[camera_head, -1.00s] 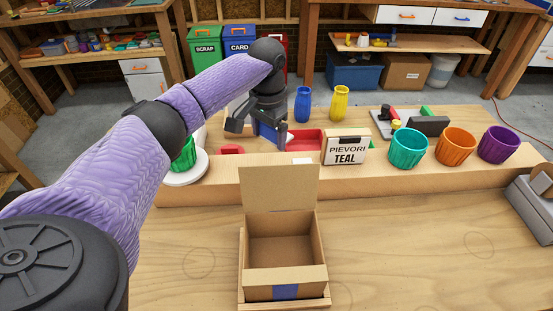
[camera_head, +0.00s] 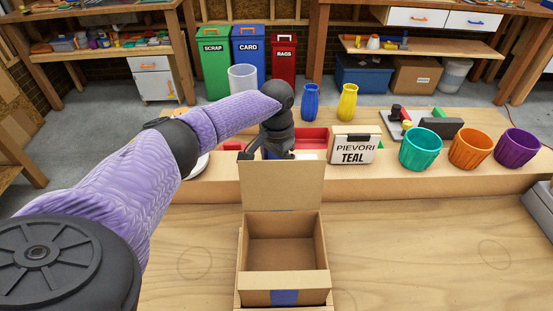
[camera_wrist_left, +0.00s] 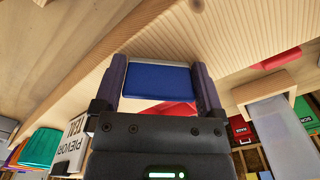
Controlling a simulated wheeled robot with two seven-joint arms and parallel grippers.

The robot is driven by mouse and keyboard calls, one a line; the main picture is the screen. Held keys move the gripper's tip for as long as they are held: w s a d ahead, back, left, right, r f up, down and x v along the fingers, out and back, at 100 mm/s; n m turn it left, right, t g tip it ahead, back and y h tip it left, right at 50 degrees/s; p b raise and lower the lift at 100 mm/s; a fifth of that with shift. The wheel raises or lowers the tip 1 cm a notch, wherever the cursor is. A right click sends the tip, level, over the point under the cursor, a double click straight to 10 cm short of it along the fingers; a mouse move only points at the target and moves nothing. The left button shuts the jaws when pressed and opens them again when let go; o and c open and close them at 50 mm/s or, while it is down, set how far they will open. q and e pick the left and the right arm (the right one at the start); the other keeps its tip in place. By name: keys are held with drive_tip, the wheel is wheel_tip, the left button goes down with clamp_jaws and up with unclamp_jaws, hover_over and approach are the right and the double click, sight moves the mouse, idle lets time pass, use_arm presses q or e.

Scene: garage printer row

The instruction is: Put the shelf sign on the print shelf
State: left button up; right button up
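My left gripper (camera_head: 265,148) is over the raised wooden ledge (camera_head: 450,180), behind the open box's lid. In the left wrist view its fingers (camera_wrist_left: 160,85) are on both sides of a flat blue piece (camera_wrist_left: 158,82) with a pale edge, and touch it. This piece may be the shelf sign; no writing shows on it. In the head view the arm and lid mostly hide it. A white block lettered PIEVORI TEAL (camera_head: 352,148) stands on the ledge to the gripper's right. I cannot tell which surface is the print shelf. My right gripper is not in view.
An open cardboard box (camera_head: 285,255) stands in front with its lid up. Teal (camera_head: 420,148), orange (camera_head: 470,148) and purple (camera_head: 517,147) pots line the ledge at right. A red tray (camera_head: 311,138) and blue (camera_head: 310,102) and yellow (camera_head: 347,102) vases are behind.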

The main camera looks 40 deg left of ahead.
use_arm(q)
drive_tip(key=shift+o, duration=0.3)
wheel_tip(320, 180, up, 12)
drive_tip(key=p, duration=0.4)
drive_tip(key=shift+f, duration=0.25)
drive_tip(key=shift+r, duration=0.4)
